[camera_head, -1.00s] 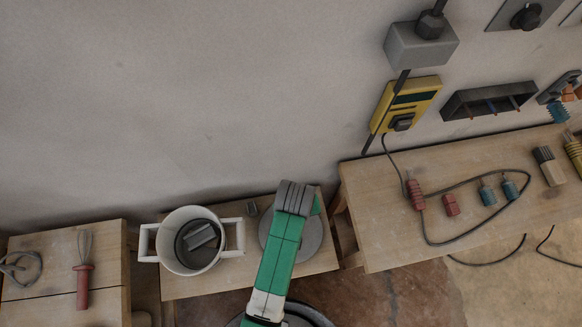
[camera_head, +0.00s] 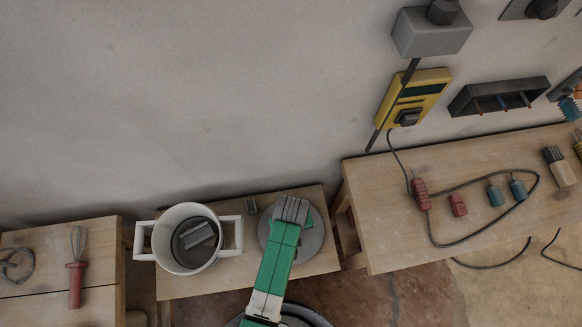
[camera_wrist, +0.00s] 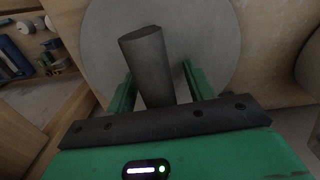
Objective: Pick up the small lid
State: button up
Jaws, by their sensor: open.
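A round grey lid (camera_head: 316,240) lies flat on the wooden bench, right of the white pot. It fills the upper part of the wrist view (camera_wrist: 215,45), with a dark grey, roughly cylindrical handle (camera_wrist: 147,62) standing on it. My gripper (camera_head: 291,208) is over this lid and hides part of it in the head view. In the wrist view, the green fingers of my gripper (camera_wrist: 157,72) are apart, one on each side of the handle, with gaps visible. The fingers do not grip it. I cannot tell how far the fingertips are from the lid's surface.
The white two-handled pot (camera_head: 189,266) holds a dark round piece with a grey block (camera_head: 198,235). A small grey item (camera_head: 251,206) lies between pot and lid. A whisk (camera_head: 76,265) lies at left. A higher bench (camera_head: 385,250) with cable and tools stands at right.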

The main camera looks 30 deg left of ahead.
jog(key=shift+r, duration=0.1)
jog(key=c, duration=1.1)
